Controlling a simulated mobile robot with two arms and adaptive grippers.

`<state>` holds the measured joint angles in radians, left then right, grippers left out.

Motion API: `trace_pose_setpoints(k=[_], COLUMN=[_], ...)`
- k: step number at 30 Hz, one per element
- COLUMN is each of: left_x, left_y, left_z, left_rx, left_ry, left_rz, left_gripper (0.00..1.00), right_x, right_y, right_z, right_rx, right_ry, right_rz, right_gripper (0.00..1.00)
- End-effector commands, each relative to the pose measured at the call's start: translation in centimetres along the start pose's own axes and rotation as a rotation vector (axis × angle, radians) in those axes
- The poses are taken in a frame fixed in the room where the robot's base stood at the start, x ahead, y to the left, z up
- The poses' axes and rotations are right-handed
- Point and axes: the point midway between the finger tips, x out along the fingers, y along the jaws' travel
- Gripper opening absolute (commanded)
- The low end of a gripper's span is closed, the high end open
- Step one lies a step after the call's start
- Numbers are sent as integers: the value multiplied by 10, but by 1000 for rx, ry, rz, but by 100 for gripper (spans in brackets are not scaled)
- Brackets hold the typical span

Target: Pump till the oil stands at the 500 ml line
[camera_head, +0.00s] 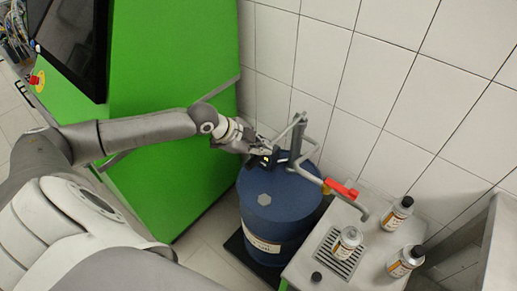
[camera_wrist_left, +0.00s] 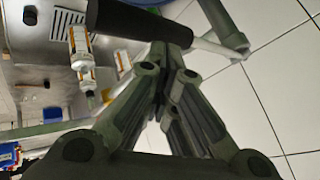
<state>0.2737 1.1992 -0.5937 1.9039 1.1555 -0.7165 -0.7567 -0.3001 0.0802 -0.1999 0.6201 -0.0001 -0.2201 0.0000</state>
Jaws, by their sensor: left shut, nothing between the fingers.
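The blue drum (camera_head: 282,215) stands against the tiled wall with a grey hand pump (camera_head: 298,138) on top. My left gripper (camera_head: 268,157) is at the pump, above the drum lid. In the left wrist view the left gripper (camera_wrist_left: 158,65) has its fingers closed together, with the black handle grip (camera_wrist_left: 140,22) just beyond the tips; I cannot tell whether they touch. A red valve handle (camera_head: 341,188) sits on the outlet pipe. A bottle (camera_head: 346,242) stands on the drip grate (camera_head: 337,262) near the spout (camera_head: 363,211). Its oil level is too small to read. My right gripper is out of view.
A small black cap (camera_head: 316,277) lies by the grate. A green cabinet (camera_head: 175,75) stands left of the drum. Tiled wall lies behind.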

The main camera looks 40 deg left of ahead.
Motion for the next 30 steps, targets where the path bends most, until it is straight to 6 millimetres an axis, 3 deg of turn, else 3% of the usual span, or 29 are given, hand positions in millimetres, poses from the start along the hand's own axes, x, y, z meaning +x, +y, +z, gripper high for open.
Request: trace_pose_setpoints(k=[30], left_x=[9], left_y=[7], left_z=[7], left_rx=[-1], left_ry=[-2], left_rz=[2], left_gripper=[0], right_x=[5], right_y=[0], right_z=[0], right_rx=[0], right_ry=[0], right_rz=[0], right_gripper=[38])
